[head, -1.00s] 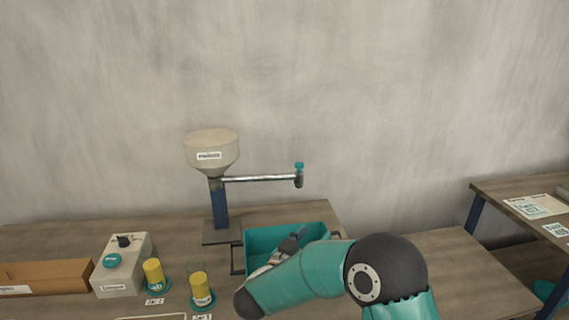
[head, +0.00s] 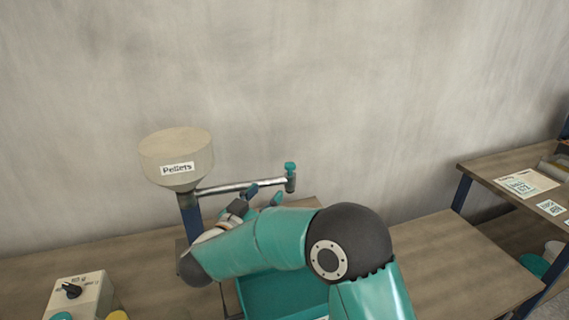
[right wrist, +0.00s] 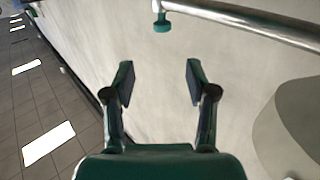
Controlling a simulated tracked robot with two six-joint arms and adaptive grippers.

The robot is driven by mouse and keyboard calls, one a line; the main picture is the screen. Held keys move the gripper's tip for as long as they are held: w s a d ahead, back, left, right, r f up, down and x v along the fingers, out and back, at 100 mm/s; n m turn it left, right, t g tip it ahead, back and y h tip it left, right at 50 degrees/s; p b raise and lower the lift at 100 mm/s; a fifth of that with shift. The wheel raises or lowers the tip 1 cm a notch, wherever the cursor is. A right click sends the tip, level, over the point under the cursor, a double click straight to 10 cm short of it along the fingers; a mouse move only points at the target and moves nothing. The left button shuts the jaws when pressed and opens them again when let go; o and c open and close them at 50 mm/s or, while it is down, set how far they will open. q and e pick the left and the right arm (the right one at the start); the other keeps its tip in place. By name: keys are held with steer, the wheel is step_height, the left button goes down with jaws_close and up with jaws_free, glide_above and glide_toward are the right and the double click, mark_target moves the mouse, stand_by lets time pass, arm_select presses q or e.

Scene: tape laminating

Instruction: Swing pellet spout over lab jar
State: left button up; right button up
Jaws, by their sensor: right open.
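The pellet hopper (head: 160,152), a beige funnel labelled "Pellets", stands on a blue post at the left. Its grey spout pipe (head: 228,187) reaches right and ends in a teal knob (head: 291,170). My right gripper (head: 264,194) is open and empty, just below and in front of the pipe near its knob end. In the right wrist view the spread fingers (right wrist: 160,80) have only wall between them; the pipe (right wrist: 250,22) and teal knob (right wrist: 162,24) lie beyond the fingertips. A yellow top (head: 117,316) is cut off at the bottom edge; I cannot tell which jar it is. My left gripper is out of view.
A teal bin (head: 285,293) sits below the spout, partly hidden by my right arm. A control box (head: 80,296) with a black dial stands at the lower left. The table to the right of the bin is clear. A shelf with papers (head: 527,183) stands at the far right.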

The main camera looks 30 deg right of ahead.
mark_target(288, 168)
steer(key=p+x, duration=0.2)
steer(key=x, duration=1.3)
steer(key=shift+w, duration=0.3)
jaws_close()
